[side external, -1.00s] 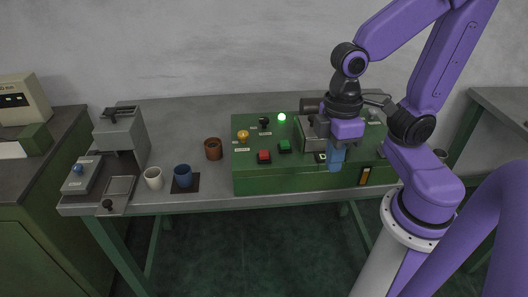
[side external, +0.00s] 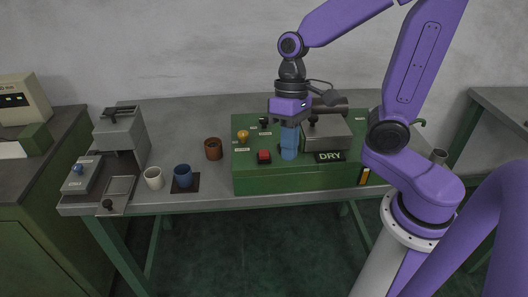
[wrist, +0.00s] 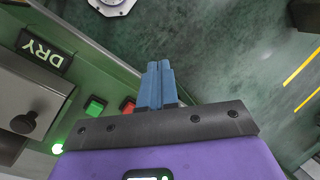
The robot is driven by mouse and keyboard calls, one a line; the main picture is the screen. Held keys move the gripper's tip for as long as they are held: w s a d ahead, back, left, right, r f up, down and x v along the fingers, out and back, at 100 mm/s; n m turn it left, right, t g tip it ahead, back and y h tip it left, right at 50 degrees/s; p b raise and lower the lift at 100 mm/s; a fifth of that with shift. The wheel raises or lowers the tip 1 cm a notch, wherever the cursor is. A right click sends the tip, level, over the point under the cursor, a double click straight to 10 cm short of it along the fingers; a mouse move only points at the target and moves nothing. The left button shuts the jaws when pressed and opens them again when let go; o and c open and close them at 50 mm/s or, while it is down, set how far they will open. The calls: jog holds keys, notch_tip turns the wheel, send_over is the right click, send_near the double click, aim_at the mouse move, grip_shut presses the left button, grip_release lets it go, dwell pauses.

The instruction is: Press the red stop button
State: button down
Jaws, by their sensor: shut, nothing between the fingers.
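The red button (side external: 264,156) sits on the front left part of the green machine's top (side external: 245,174). In the wrist view the red button (wrist: 127,105) is partly covered by my fingers. My gripper (side external: 289,156) is shut and empty, with its blue fingers pointing down just right of the red button in the side view. It looks apart from the red button; its exact height above the panel I cannot tell. The shut fingertips (wrist: 160,64) also show in the wrist view. The green button (wrist: 95,106) shows beside the red one and is hidden behind my fingers in the side view.
A yellow knob (side external: 243,135) and a black knob (side external: 264,123) stand behind the red button. A grey metal box (side external: 328,133) and a DRY sign (side external: 330,157) are on the right. Cups (side external: 183,176) stand left of the machine.

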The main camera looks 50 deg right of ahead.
jog(key=w+a+m+y, duration=0.1)
jog(key=w+m+y, duration=0.1)
jog(key=w+m, duration=0.3)
notch_tip(320, 180, up, 3)
jog(key=m+t+y, duration=0.3)
jog(key=m+t, duration=0.4)
jog(key=m, duration=0.5)
send_over(268, 152)
jog(key=shift+r, duration=0.1)
dwell(0.3)
jog(key=shift+f, duration=4.4)
jog(key=shift+f, duration=0.1)
jog(key=shift+f, duration=0.35)
